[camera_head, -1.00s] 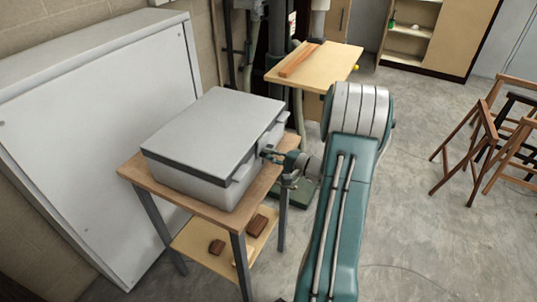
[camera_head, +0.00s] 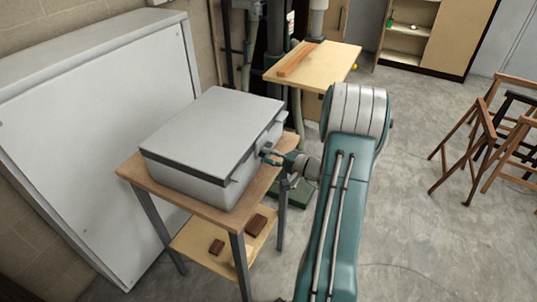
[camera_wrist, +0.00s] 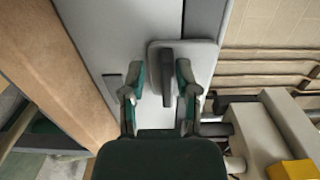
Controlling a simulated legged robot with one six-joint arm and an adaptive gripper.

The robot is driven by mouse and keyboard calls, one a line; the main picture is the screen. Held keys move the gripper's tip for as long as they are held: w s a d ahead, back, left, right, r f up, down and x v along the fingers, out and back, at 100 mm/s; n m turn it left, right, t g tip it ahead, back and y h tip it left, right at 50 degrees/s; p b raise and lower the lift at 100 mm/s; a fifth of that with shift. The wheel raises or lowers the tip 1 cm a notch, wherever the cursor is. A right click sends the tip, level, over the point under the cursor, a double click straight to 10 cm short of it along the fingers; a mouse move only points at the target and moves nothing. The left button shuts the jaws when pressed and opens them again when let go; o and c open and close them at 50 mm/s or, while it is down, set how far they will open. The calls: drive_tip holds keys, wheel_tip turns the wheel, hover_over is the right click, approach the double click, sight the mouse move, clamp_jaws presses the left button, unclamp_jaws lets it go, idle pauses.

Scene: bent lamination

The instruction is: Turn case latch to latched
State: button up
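The grey case (camera_head: 212,128) sits closed on a small wooden table, with its latch side facing my arm. In the wrist view, the case latch (camera_wrist: 167,75) is a dark grey bar on a lighter grey plate (camera_wrist: 203,58) fixed to the case wall. My gripper (camera_wrist: 160,74) has its two green fingers apart, one on each side of the bar. The bar stands closer to the right finger; I cannot tell whether they touch. In the head view my gripper (camera_head: 268,155) is at the case's right side and small, and the latch is largely hidden there.
The wooden table (camera_head: 140,177) has a lower shelf with brown blocks (camera_head: 256,225). A large grey panel (camera_head: 95,140) leans behind the case. Another wooden table (camera_head: 325,70) stands behind. Wooden stools (camera_head: 485,140) are at the right, with open floor between.

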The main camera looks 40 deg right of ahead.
drive_tip(key=shift+r, duration=0.15)
drive_tip(key=shift+d, duration=0.1)
drive_tip(key=shift+s+d, duration=0.15)
drive_tip(key=shift+s, duration=0.05)
drive_tip(key=v, duration=1.1)
drive_tip(key=shift+s, duration=0.25)
